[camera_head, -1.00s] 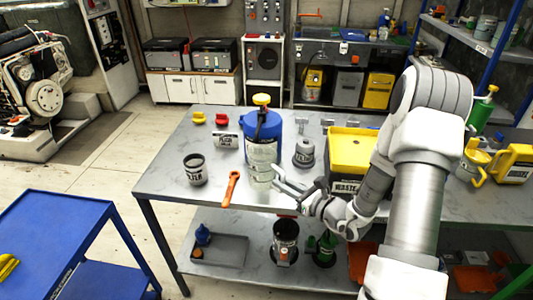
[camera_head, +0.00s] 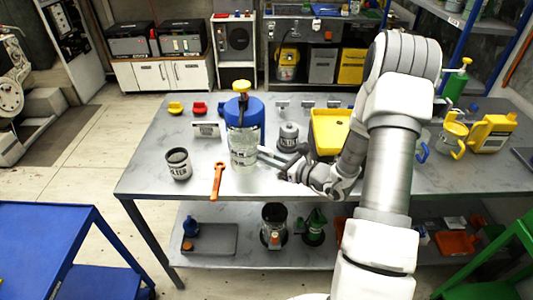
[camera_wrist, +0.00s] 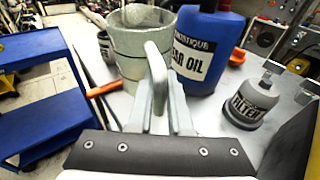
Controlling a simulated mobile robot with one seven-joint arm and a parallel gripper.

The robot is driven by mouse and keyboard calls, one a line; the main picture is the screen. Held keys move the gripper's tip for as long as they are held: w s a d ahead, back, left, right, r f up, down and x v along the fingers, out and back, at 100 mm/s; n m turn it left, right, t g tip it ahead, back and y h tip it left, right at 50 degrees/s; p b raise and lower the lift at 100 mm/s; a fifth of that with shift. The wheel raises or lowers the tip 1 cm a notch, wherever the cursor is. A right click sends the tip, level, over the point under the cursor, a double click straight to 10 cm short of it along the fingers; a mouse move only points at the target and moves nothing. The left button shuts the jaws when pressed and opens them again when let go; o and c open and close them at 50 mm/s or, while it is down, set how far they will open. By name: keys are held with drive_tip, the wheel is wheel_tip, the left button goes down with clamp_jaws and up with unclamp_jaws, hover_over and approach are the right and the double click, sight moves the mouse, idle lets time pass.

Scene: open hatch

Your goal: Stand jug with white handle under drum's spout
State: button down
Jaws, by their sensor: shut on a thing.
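The jug, a pale grey one (camera_wrist: 125,45), is upright or nearly so in the wrist view. Its whitish handle (camera_wrist: 156,65) stands between the fingers of my gripper (camera_wrist: 160,92), which is shut on it. In the head view my gripper (camera_head: 268,157) reaches in from the right to the jug (camera_head: 242,148). The blue drum (camera_head: 256,107) with a yellow top stands behind the jug; in the wrist view the drum (camera_wrist: 207,35) is close beyond it, with an oil label. The spout is not clear, and I cannot tell whether the jug touches the table.
An orange wrench (camera_head: 217,180) and a dark cup (camera_head: 178,165) lie left of the jug. A grey canister (camera_head: 289,137) and a yellow bin (camera_head: 330,130) stand to the right. A yellow-handled jug (camera_head: 453,140) is farther right. The table's front left (camera_head: 150,180) is clear.

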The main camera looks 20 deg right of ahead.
sight(264, 166)
drive_tip(key=shift+w+a+f+b, duration=0.2)
drive_tip(key=shift+w+f+b, duration=0.1)
drive_tip(key=shift+f+b, duration=0.4)
drive_tip(key=shift+w+a+f+b, duration=0.15)
drive_tip(key=shift+w+f+b, duration=0.15)
drive_tip(key=shift+f+b, duration=0.4)
drive_tip(key=shift+w+a+f+b, duration=0.2)
drive_tip(key=shift+w+f+b, duration=0.1)
drive_tip(key=shift+f+b, duration=0.4)
drive_tip(key=shift+s+f+b, duration=0.1)
drive_tip(key=shift+f+b, duration=0.25)
drive_tip(key=shift+f, duration=0.25)
drive_tip(key=shift+d+f, duration=0.1)
drive_tip(key=shift+s+d, duration=0.1)
drive_tip(key=shift+s, duration=0.05)
drive_tip(key=shift+w+r+m+g+h+p, duration=0.2)
drive_tip(key=shift+m+h+p, duration=0.15)
drive_tip(key=shift+h+p, duration=0.45)
drive_tip(key=shift+w+r+m+g+h+p, duration=0.15)
drive_tip(key=shift+m+h+p, duration=0.3)
drive_tip(key=shift+p, duration=0.65)
drive_tip(key=shift+w+a+r+m+g+h+p, duration=0.2)
drive_tip(key=shift+m+g+h+p, duration=0.3)
drive_tip(key=shift+h+p, duration=0.4)
drive_tip(key=shift+w+a+r+m+g+h+p, duration=0.2)
drive_tip(key=shift+m+g+h+p, duration=0.3)
drive_tip(key=shift+h+p, duration=0.4)
